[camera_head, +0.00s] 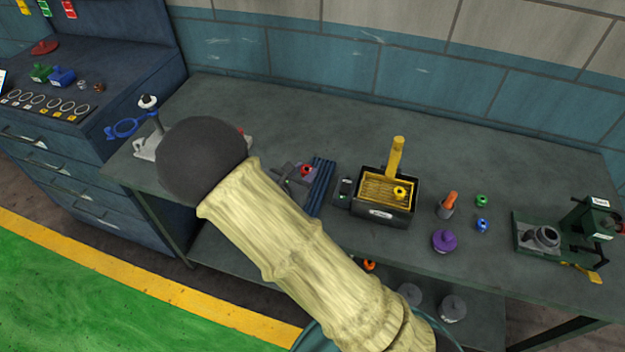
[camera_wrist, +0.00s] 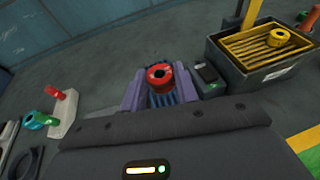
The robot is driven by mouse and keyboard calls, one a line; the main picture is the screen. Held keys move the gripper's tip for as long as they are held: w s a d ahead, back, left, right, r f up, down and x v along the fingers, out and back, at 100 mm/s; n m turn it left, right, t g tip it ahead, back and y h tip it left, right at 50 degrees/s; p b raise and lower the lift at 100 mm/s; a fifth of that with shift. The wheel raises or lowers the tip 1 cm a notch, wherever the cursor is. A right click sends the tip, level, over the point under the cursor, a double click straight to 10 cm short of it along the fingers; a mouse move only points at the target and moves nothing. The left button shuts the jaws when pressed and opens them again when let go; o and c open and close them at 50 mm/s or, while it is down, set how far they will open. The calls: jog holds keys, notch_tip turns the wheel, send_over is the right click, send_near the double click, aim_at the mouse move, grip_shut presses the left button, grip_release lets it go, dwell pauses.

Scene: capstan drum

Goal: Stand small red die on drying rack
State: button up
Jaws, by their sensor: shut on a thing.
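The small red die (camera_head: 306,170) is a ring-shaped piece with a hole. It also shows in the wrist view (camera_wrist: 160,74), between the two purple-grey fingers of my gripper (camera_wrist: 160,92). My gripper (camera_head: 293,178) is shut on the die, low over the bench. The drying rack (camera_head: 322,188) is a blue ribbed piece on the bench, just right of my gripper in the head view. Its ribs (camera_wrist: 168,98) show below the die in the wrist view. Whether the die touches the rack I cannot tell. My arm hides part of the bench in front.
A black tank (camera_head: 383,218) with a yellow basket and a yellow die (camera_head: 400,192) stands close right of the rack. Further right are purple (camera_head: 444,240), blue (camera_head: 482,225) and green (camera_head: 481,200) pieces and a green machine (camera_head: 527,236). The bench behind is clear.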

jog(key=shift+s, duration=0.1)
jog(key=shift+f, duration=0.15)
notch_tip(320, 180, down, 5)
jog(key=shift+r+p, duration=0.2)
jog(key=shift+p, duration=0.3)
jog(key=shift+d+f, duration=0.15)
jog(key=shift+f, duration=0.3)
jog(key=f, duration=0.3)
jog(key=shift+a+f+p, duration=0.2)
jog(key=shift+f+p, duration=0.05)
jog(key=shift+p, duration=0.15)
jog(key=shift+d+f, duration=0.15)
jog(key=shift+f, duration=0.2)
